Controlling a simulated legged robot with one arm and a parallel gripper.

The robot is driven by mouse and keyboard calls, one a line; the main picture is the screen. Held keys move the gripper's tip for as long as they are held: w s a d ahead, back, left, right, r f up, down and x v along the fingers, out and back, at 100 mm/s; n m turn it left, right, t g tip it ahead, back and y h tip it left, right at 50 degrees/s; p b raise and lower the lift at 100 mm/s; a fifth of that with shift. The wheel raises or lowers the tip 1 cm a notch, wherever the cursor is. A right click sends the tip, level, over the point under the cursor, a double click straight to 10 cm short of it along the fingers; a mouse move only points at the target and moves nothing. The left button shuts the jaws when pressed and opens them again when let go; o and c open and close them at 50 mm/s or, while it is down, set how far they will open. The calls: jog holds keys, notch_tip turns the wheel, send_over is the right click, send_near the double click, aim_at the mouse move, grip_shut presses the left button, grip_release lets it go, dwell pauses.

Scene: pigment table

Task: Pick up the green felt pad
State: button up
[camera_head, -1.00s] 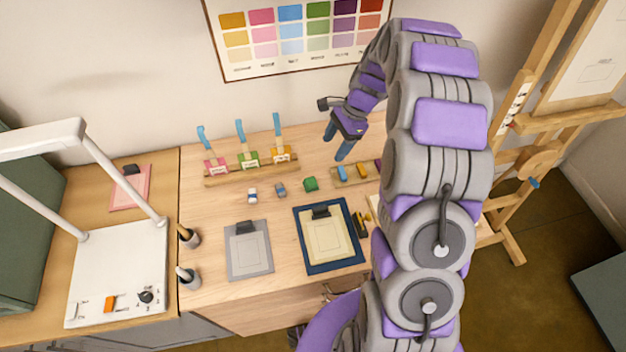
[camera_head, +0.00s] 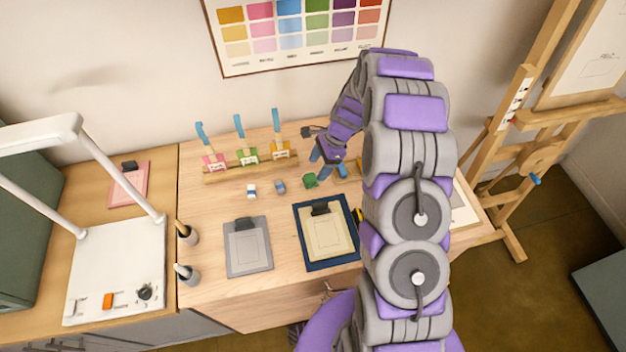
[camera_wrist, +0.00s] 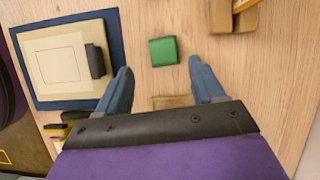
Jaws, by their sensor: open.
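The green felt pad (camera_head: 310,181) is a small green block on the wooden table, right of two small blue-and-white blocks. In the wrist view the green felt pad (camera_wrist: 164,51) lies flat on the wood, beyond and between the fingertips. My gripper (camera_head: 320,167) is just above and to the right of the pad in the head view. In the wrist view my gripper (camera_wrist: 158,66) has its two blue fingers spread wide, with nothing held between them. The pad is apart from both fingers.
A navy board with a cream clipboard (camera_head: 325,235) lies in front of the pad. A grey clipboard (camera_head: 247,248) is left of it. A wooden rack (camera_head: 226,173) with several upright blue-tipped tools stands behind. A wooden tray (camera_wrist: 174,102) partly shows under my gripper.

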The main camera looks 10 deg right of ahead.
aim_at(311, 177)
jog(key=shift+a+f, duration=0.5)
jog(key=shift+a, duration=0.25)
jog(key=x, duration=0.3)
jog(key=b+x, duration=0.1)
jog(key=shift+w+d+f, duration=0.25)
jog(key=shift+d+f, duration=0.15)
jog(key=shift+d, duration=0.15)
jog(key=shift+a, duration=0.45)
jog(key=c, duration=0.6)
jog(key=shift+c, duration=1.4)
jog(key=shift+d, duration=0.3)
jog(key=shift+c, duration=0.2)
